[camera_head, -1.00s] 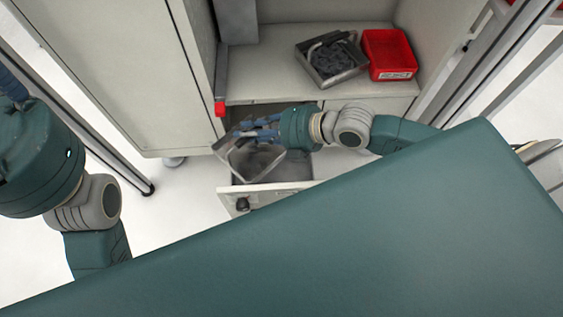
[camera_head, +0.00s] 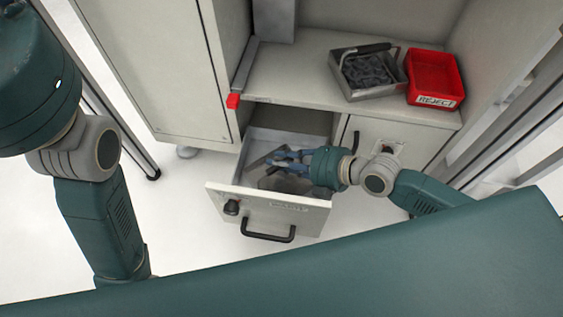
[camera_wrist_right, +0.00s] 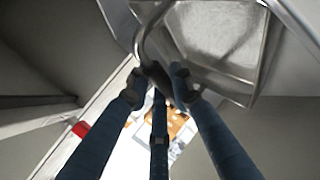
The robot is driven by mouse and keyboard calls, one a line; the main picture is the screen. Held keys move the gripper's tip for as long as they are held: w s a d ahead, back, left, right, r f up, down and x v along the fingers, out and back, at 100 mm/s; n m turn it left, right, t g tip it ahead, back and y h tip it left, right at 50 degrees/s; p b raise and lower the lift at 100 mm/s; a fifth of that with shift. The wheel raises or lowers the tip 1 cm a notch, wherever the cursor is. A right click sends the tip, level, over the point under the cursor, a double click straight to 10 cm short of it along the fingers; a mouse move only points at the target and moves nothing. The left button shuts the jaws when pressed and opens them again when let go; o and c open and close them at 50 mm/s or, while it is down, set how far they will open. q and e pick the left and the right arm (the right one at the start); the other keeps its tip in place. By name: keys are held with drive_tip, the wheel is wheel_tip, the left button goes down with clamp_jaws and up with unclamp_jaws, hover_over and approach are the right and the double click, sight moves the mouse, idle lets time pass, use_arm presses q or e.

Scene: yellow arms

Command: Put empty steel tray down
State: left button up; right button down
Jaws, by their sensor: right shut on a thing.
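The empty steel tray (camera_wrist_right: 215,45) shows in the right wrist view as a shiny, bare metal pan with a curved bar handle. My right gripper (camera_wrist_right: 163,85) is shut on that handle. In the head view my right gripper (camera_head: 276,158) reaches from the right over the open drawer (camera_head: 318,190). The tray (camera_head: 288,183) is partly hidden there by the fingers and wrist, within the drawer's outline. I cannot tell whether it touches the drawer floor. My left arm shows at the left, but its gripper is out of view.
On the cabinet top above the drawer, a steel tray of dark parts (camera_head: 369,72) stands beside a red REJECT bin (camera_head: 434,78). A black handle (camera_head: 268,236) sticks out from the drawer front. A tall cabinet (camera_head: 165,65) stands left.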

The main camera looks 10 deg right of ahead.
drive_tip(key=shift+f, duration=0.1)
drive_tip(key=c, duration=1.5)
unclamp_jaws()
drive_tip(key=shift+c, duration=0.2)
